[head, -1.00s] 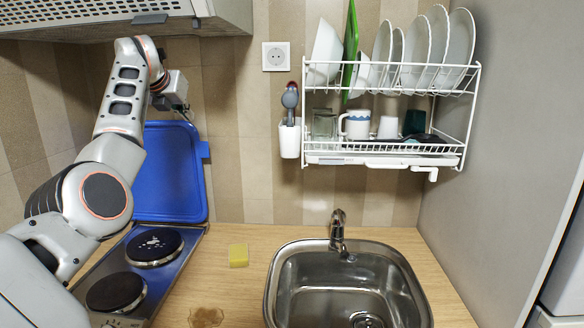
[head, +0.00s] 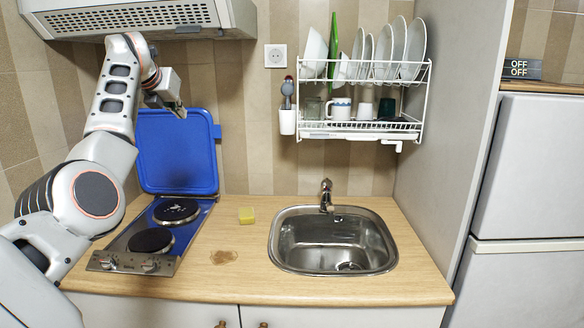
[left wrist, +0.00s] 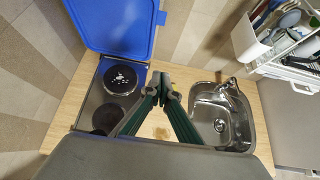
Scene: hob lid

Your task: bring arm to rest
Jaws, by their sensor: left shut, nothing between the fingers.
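My left arm comes in from the left in the head view and is raised in front of the hob. My left gripper (head: 179,108) is up near the top of the blue hob lid (head: 178,165), shut and empty. The lid stands open, upright behind the two-plate hob (head: 140,242). In the left wrist view the shut fingers (left wrist: 160,88) point out over the worktop, with the lid (left wrist: 112,28) at upper left. My right gripper is not in view.
A sink (head: 331,240) with a tap is right of the hob. A dish rack (head: 362,131) hangs on the wall. An extractor hood (head: 140,18) is above the arm. A fridge (head: 530,180) stands at right.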

